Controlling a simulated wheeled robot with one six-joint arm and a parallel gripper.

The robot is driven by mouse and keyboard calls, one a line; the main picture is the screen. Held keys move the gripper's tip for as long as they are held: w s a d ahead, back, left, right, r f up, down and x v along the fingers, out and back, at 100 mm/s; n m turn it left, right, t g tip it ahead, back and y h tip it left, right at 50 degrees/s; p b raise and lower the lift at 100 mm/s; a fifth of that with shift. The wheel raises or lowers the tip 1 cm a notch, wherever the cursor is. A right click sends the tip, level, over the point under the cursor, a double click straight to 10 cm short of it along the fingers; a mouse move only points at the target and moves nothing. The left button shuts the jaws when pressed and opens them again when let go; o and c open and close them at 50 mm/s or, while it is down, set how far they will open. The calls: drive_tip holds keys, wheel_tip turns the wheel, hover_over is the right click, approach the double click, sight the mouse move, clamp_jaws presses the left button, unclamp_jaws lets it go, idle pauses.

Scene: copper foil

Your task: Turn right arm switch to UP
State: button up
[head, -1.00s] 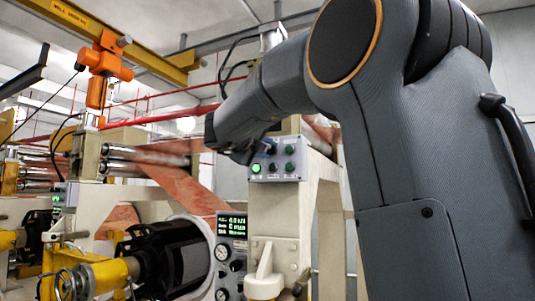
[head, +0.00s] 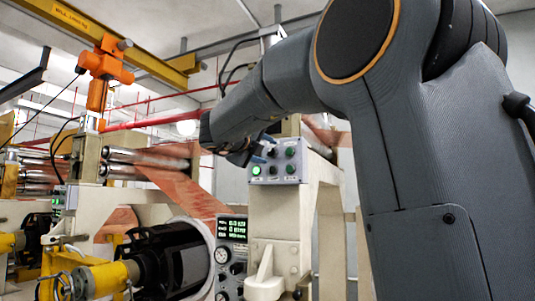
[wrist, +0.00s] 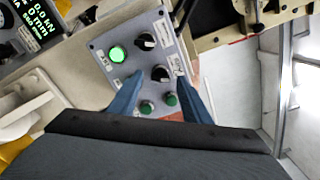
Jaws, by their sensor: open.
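A grey control panel (head: 281,180) sits on the cream machine post, and it fills the middle of the wrist view (wrist: 105,75). It carries two black rotary knobs, a lit green button (wrist: 118,53) and two darker green buttons. The upper knob (wrist: 146,41) stands clear of my fingers. The other knob (wrist: 160,72) lies between the blue fingertips of my gripper (wrist: 158,79), which is open. I cannot tell whether the fingers touch it. The panel labels are too small to read. In the head view my gripper (head: 262,157) partly covers the panel's upper left.
A black roll (head: 180,258) on a yellow-ended shaft and a copper foil web (head: 182,188) are left of the post. A gauge panel with a display (head: 232,229) stands below. An orange hoist (head: 103,65) hangs at upper left.

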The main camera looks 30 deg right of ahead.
drive_tip(key=b+v, duration=0.1)
drive_tip(key=v, duration=0.5)
drive_tip(key=shift+a, duration=0.1)
idle(0.3)
